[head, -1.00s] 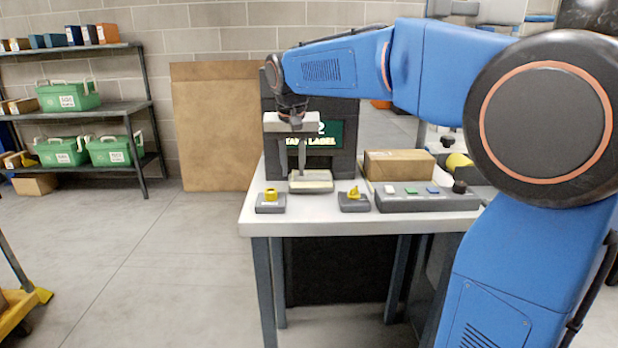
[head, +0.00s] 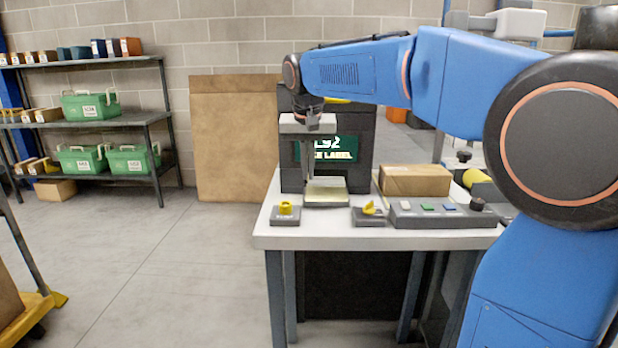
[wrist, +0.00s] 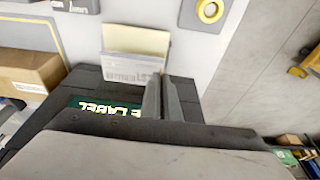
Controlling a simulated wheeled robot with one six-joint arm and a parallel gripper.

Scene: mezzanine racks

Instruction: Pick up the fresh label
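The fresh label (wrist: 128,70) is a thin pale piece with faint print, in the wrist view in front of the dark label printer (head: 368,128), whose green screen reads LABEL. My gripper (head: 308,178) points down before the printer, and its narrow fingers show close together in the wrist view (wrist: 160,78). The fingertips are shut at the label's right edge and partly cover it. A pale yellowish tray (head: 326,197) lies just below, at the printer's foot. In the head view the label is hard to tell from the tray.
On the white table (head: 300,237) are a yellow button box (head: 285,214), a yellow switch box (head: 369,216), a control panel (head: 445,216) and a cardboard box (head: 415,180). A rack (head: 105,119) with green bins stands at left. The floor between is clear.

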